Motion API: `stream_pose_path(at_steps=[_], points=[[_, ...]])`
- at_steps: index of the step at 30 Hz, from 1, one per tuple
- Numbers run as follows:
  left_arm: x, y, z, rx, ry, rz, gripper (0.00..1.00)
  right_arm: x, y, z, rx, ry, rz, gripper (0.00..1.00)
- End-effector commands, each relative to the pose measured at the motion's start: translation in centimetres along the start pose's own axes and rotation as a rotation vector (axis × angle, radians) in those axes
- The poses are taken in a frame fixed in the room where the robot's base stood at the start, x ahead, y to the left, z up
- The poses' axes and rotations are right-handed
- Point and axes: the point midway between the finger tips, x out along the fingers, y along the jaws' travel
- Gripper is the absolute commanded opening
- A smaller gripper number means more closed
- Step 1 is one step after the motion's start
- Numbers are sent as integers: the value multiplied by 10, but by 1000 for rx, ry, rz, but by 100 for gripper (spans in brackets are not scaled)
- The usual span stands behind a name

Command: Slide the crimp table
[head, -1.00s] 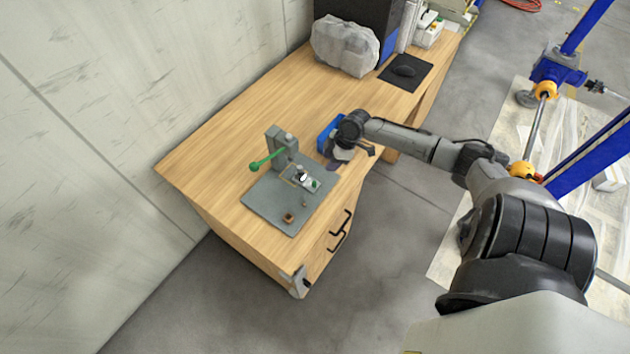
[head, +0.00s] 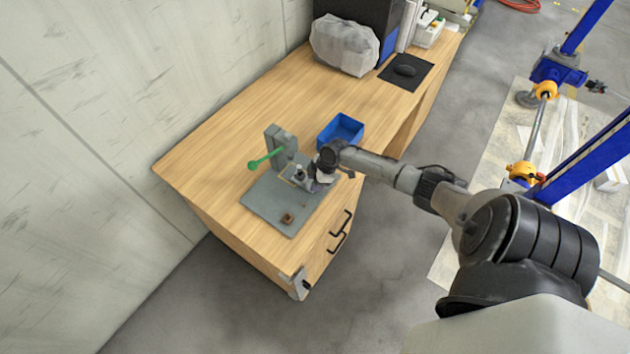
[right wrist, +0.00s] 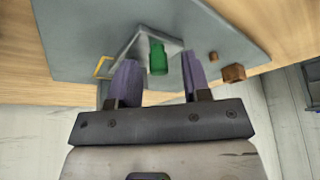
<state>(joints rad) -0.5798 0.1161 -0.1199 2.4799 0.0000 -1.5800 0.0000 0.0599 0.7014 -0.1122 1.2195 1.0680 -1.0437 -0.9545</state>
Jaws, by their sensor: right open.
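The crimp table, a small grey slide with a green knob (right wrist: 158,58), sits on the grey base plate (head: 268,211) of the press. In the head view my right gripper (head: 318,184) covers most of it. The right wrist view shows the slide's plate (right wrist: 138,42) just beyond my fingertips. My right gripper (right wrist: 159,62) is open, with its two purple fingers on either side of the green knob. I cannot tell whether either finger touches it. The upright press (head: 279,143) with its green lever (head: 262,160) stands behind the slide. My left gripper is not in view.
A blue bin (head: 341,130) stands on the wooden workbench (head: 230,130) close to my right arm. A small brown block (head: 287,218) sits on the base plate's near part. A mouse pad (head: 420,74) and a wrapped grey bundle (head: 343,45) lie farther back.

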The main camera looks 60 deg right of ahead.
Motion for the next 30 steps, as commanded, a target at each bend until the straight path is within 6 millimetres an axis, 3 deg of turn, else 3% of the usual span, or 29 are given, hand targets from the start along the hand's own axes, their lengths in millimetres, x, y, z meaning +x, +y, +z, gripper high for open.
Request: stream_pose_path(at_steps=[8,22,30], points=[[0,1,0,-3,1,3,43,1,0,0,0,0,0,44],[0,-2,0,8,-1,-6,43,0,0,0,1,0,0,0],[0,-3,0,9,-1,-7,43,0,0,0,1,1,0,0]])
